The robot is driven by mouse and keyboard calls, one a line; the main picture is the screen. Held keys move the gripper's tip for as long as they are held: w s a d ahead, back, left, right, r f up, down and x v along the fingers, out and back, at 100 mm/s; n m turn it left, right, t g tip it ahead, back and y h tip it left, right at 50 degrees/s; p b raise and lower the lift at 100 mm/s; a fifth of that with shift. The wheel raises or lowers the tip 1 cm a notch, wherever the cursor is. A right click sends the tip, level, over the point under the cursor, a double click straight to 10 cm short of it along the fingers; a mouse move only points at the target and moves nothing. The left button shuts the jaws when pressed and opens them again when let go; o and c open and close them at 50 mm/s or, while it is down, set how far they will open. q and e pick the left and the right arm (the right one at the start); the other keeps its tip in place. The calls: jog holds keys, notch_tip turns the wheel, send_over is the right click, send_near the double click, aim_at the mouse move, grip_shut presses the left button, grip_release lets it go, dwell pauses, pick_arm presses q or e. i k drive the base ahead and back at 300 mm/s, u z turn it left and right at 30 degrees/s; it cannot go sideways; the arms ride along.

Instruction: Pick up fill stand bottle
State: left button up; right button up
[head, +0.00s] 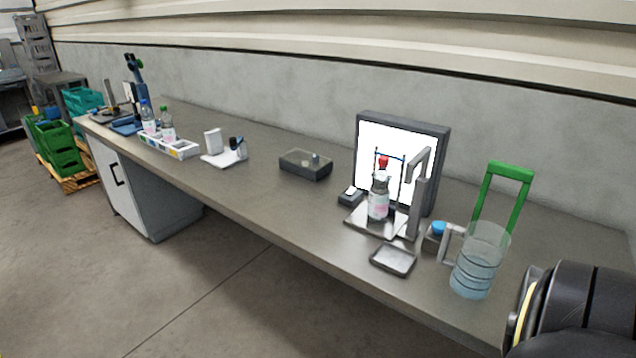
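A clear bottle (378,206) with a pink and white label stands upright on the flat metal plate of the fill stand (416,210), in front of a bright white panel. A red part (383,162) sits just above the bottle's neck, and a grey arm of the stand reaches over from the right. I cannot tell if the red part touches the bottle. Neither gripper's fingers show. A dark rounded part at the bottom right corner seems to be my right arm.
A shallow tray (393,260) lies in front. A dark box (305,165) and a bottle rack (180,151) are further left. The bench (255,185) between them is partly clear.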

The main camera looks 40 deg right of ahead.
aim_at(380, 191)
jog(key=z, duration=0.25)
jog(key=i, duration=0.9)
jog(key=z, duration=0.7)
